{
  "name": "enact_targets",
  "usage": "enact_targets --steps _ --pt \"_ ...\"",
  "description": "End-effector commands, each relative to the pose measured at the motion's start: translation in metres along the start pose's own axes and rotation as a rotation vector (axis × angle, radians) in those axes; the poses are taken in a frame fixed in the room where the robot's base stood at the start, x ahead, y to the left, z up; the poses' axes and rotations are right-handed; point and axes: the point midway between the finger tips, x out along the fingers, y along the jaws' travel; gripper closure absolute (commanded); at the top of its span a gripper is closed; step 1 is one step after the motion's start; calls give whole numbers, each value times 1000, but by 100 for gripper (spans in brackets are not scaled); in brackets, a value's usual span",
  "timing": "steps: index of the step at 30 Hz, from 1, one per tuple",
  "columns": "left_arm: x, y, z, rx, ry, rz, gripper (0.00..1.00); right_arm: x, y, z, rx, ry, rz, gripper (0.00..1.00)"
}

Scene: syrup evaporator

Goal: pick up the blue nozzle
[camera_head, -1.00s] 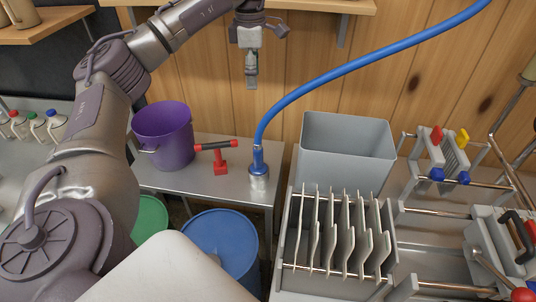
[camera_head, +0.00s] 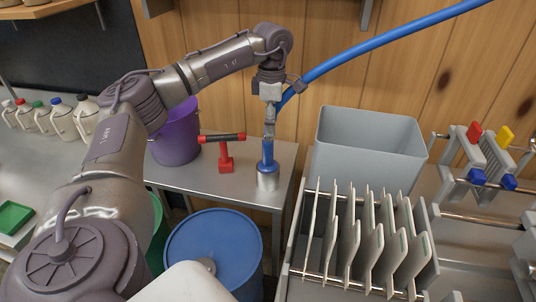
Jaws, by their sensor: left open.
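The blue nozzle (camera_head: 267,155) stands upright in a small metal holder (camera_head: 268,182) on the metal side table. A blue hose (camera_head: 380,45) comes down from the upper right and passes behind my left gripper. My left gripper (camera_head: 269,133) points down, right at the top of the nozzle, with its fingers overlapping the nozzle's upper end in the picture. It is open; whether the fingers touch the nozzle, I cannot tell. My right gripper is out of view.
A red tool with a black handle (camera_head: 224,153) stands just left of the nozzle, with a purple bucket (camera_head: 176,140) beyond it. A grey bin (camera_head: 368,145) and a rack of plates (camera_head: 350,235) are on the right. A blue barrel (camera_head: 215,245) is in front.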

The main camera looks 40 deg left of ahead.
Motion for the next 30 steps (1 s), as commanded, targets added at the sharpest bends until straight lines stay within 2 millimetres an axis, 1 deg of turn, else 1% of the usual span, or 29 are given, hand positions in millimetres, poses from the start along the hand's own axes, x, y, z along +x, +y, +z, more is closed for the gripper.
enact_targets --steps 1,3,8,14,15,18,21,26,27,29,30 --pt "8 0 0 0 1 -1 37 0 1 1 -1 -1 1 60" --pt "16 0 0 0 0 -1 37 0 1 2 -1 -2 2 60" --pt "25 -1 -1 1 1 -1 37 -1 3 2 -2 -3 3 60" --pt "52 -3 -9 0 1 -2 37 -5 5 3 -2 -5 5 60" --pt "59 -4 -8 0 1 -3 37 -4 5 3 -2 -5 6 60" --pt "69 -3 -8 0 0 -1 37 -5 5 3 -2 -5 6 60" --pt "73 -3 -8 0 -2 0 37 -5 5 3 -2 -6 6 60" --pt "74 -3 -8 0 -2 1 37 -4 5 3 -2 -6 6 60" --pt "74 -3 -8 0 -2 1 39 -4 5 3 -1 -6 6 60" --pt "74 -3 -8 0 -2 1 49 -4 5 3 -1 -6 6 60" --pt "74 -3 -8 0 -2 1 55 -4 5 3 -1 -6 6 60"
